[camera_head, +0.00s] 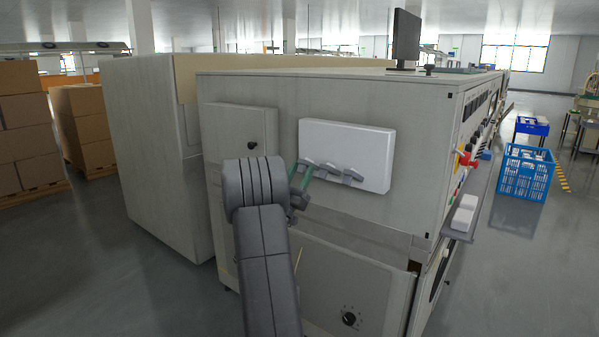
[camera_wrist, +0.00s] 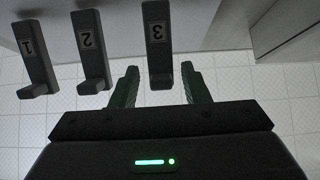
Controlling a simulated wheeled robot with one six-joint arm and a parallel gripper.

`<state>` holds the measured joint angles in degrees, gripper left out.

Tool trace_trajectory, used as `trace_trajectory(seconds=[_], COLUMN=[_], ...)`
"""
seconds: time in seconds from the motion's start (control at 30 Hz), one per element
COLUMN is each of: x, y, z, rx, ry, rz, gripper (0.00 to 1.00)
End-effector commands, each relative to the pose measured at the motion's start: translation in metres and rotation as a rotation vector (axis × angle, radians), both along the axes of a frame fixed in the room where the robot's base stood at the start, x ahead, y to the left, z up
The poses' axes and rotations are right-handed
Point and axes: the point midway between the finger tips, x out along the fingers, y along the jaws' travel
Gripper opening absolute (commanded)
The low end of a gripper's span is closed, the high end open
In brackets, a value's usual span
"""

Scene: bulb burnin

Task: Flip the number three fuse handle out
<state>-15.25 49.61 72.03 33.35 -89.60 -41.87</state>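The number three fuse handle (camera_wrist: 158,50) is a dark grey lever marked 3, at the upper middle of the wrist view. My gripper (camera_wrist: 158,80) is open, with one green finger on each side of this handle's end. A small gap shows between the handle and each finger. The number two handle (camera_wrist: 90,50) and the number one handle (camera_wrist: 36,58) are to its left in the wrist view. In the head view the handles stick out from a white panel (camera_head: 345,145), and my gripper (camera_head: 300,175) is at the leftmost of them, partly hidden by my arm.
The white panel sits on the end wall of a large beige cabinet (camera_head: 250,90). A door with a black knob (camera_head: 252,144) is left of the panel. A blue crate (camera_head: 526,172) stands on the floor at right. Open floor lies right of the cabinet.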

Motion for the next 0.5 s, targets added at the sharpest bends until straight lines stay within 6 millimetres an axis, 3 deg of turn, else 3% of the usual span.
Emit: trace_trajectory(seconds=[0.27, 0.5], x=[-0.002, -0.023], y=[0.003, 0.019], z=[0.002, -0.026], rx=[-0.002, -0.003], ry=[-0.007, -0.002], rz=[0.001, 0.004], gripper=[0.42, 0.42])
